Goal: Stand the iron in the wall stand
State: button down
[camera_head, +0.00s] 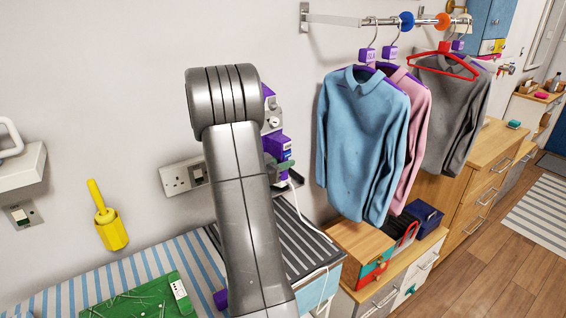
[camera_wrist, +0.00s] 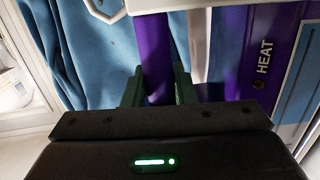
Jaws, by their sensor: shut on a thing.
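The purple iron (camera_wrist: 255,60), with a white edge and the word HEAT on its side, fills the right of the wrist view. My gripper (camera_wrist: 157,90) has its dark green fingers shut on the iron's purple handle. In the head view the iron (camera_head: 279,148) shows only partly behind my arm, held up near the wall above the striped surface. A white cord hangs from it. A white wall bracket with a loop (camera_head: 20,165) is at the far left; I cannot tell for sure that it is the wall stand.
A striped board (camera_head: 130,272) with a green item (camera_head: 140,298) lies below. A yellow holder (camera_head: 113,232) and a socket (camera_head: 183,177) are on the wall. Blue, pink and grey shirts (camera_head: 362,140) hang from a rail to the right, above wooden drawers (camera_head: 480,190).

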jog(key=shift+f, duration=0.5)
jog(key=c, duration=1.1)
grip_release()
jog(key=shift+r, duration=0.1)
jog(key=shift+s+f, duration=0.1)
jog(key=shift+f, duration=0.1)
jog(key=b+v, duration=0.2)
jog(key=v, duration=1.1)
jog(key=shift+s+a, duration=0.2)
jog(key=shift+a, duration=0.1)
jog(key=p+x, duration=0.1)
jog(key=x, duration=1.3)
jog(key=shift+r+p, duration=0.15)
jog(key=shift+p, duration=0.15)
jog(key=shift+r, duration=0.1)
